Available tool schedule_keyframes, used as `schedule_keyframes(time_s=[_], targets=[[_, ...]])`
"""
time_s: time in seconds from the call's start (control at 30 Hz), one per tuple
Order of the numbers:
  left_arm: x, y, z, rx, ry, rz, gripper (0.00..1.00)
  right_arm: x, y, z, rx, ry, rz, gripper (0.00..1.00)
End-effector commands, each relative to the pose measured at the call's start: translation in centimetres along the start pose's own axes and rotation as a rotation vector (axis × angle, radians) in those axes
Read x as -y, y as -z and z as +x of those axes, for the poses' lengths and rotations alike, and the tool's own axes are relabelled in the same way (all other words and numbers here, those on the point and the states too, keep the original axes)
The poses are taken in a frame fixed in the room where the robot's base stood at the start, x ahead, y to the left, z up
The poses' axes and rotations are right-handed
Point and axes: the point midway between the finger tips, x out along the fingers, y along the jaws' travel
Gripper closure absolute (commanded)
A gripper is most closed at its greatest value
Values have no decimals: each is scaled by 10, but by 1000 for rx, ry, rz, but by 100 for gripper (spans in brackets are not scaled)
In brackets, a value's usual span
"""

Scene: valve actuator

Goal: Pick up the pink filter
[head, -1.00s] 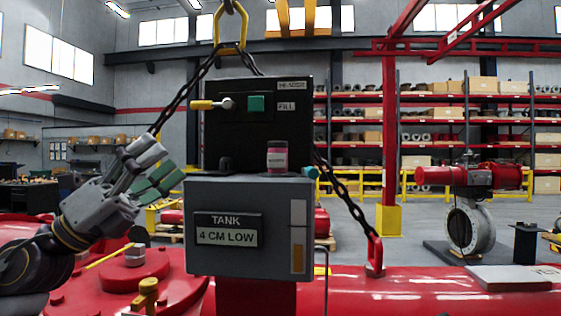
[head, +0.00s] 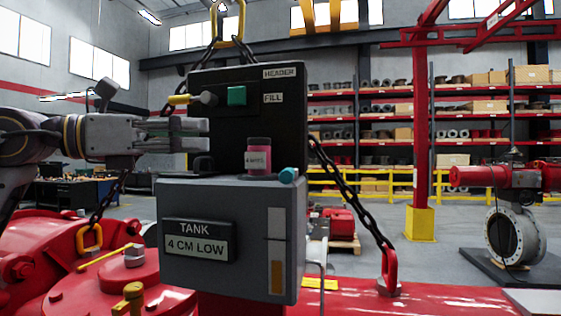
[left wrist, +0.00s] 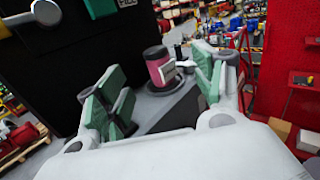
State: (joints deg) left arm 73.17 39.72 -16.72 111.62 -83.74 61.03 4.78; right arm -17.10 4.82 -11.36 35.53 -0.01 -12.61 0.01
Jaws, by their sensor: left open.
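The pink filter (head: 258,157) is a small pink cylinder with a dark cap and a white label. It stands upright on top of the grey tank box (head: 232,235), in front of the black panel (head: 222,125). My left gripper (head: 207,134) reaches in from the left in the head view, pointing right, a short way left of the filter and a little higher. In the left wrist view the filter (left wrist: 159,68) stands ahead, between the open green-padded fingers of the gripper (left wrist: 163,98), not touched by them. My right gripper is not in view.
A yellow-handled lever (head: 190,99) and a green button (head: 237,95) stick out of the black panel close above my left gripper. A teal knob (head: 288,175) sits right of the filter. A chain (head: 350,200) slopes down on the right.

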Motion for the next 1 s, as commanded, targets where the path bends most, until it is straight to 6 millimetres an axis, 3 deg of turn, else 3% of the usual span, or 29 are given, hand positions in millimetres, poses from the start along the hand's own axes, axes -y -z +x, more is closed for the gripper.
schedule_keyframes(time_s=[0.27,0.57,0.77,1.0], targets=[[-3,-3,-5,-26,-31,24,32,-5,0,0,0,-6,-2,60],[-3,-3,-3,-25,-29,23,32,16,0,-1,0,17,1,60],[-3,-4,12,-25,-27,22,32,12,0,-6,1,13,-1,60],[-4,-3,43,-25,-26,21,32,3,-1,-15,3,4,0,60]])
